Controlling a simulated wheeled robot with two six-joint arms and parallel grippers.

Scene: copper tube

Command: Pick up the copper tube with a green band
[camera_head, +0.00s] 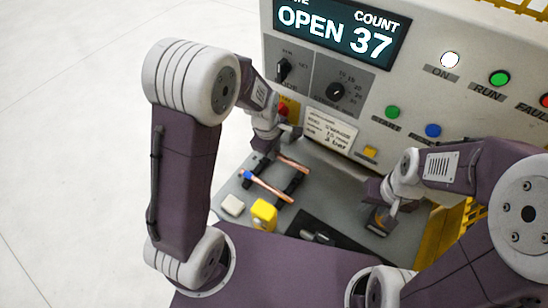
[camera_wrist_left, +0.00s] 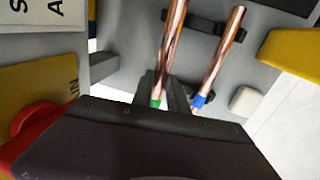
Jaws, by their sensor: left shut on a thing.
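The copper tube with a green band (camera_wrist_left: 170,45) runs up the left wrist view, its green end between the fingers of my left gripper (camera_wrist_left: 165,98), which is shut on it. In the head view the tube (camera_head: 293,163) lies at the far side of the dark rests; its green band is hidden behind my left gripper (camera_head: 262,160). A copper tube with a blue band (camera_head: 268,188) lies parallel nearer the front; in the left wrist view it (camera_wrist_left: 221,55) is right of the held tube. My right gripper (camera_head: 385,212) is low over the bench at right; its jaw opening is unclear.
A control panel (camera_head: 410,85) with buttons and knobs stands behind the bench (camera_head: 335,190). A yellow block (camera_head: 263,214) and a white block (camera_head: 232,205) lie near the front left. A dark mat (camera_head: 325,240) lies at the front middle. A red knob (camera_wrist_left: 35,120) is close by my left gripper.

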